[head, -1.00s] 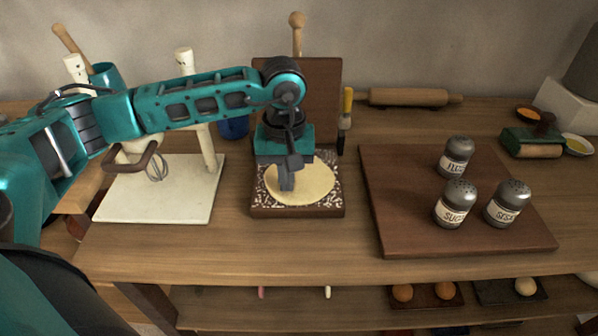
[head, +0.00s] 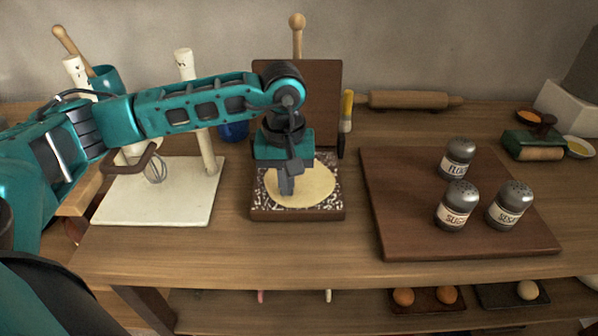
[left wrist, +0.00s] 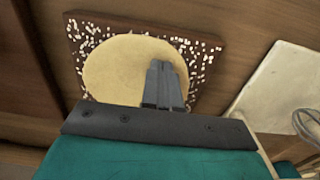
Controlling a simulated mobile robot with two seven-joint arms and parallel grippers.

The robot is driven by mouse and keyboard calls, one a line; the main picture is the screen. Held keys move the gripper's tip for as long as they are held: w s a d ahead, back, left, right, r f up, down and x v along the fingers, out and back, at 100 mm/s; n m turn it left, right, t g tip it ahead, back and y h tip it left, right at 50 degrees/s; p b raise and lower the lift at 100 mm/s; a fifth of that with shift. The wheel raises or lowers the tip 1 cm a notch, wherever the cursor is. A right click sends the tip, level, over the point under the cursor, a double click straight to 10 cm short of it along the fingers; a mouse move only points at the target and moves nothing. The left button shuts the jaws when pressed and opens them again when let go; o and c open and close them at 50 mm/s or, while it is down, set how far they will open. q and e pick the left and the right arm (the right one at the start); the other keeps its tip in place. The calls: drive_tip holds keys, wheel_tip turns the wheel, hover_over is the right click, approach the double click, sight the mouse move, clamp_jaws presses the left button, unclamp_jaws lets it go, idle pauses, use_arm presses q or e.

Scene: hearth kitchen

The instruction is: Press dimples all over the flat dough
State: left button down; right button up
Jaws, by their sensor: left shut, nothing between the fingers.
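The flat dough (head: 312,187) is a pale, round disc. It lies on a dark board with white speckles (head: 330,211) in the middle of the counter. My left gripper (head: 287,190) is shut and empty, pointing down over the left part of the dough. In the left wrist view the dough (left wrist: 115,68) looks smooth, and no dimples can be made out. The shut fingers (left wrist: 163,85) cover its right edge in that view. I cannot tell whether the fingertips touch the dough. My right gripper is not in view.
A white board with posts and a whisk (head: 190,208) stands left. A brown board (head: 400,225) with flour (head: 457,158), sugar (head: 457,206) and another shaker (head: 509,205) is right. A rolling pin (head: 408,99) lies behind. A dark upright panel (head: 325,95) stands behind the dough.

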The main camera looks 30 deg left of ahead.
sight(311, 191)
use_arm(q)
drive_tip(key=shift+s+f, duration=0.1)
idle(0.3)
drive_tip(key=shift+r+p, duration=0.45)
drive_tip(key=shift+r, duration=0.45)
drive_tip(key=shift+w+d+b, duration=0.3)
drive_tip(key=shift+w+d, duration=0.45)
drive_tip(key=shift+d, duration=0.2)
drive_tip(key=shift+w+d+b, duration=0.3)
drive_tip(key=shift+w+d, duration=0.45)
drive_tip(key=shift+d, duration=0.15)
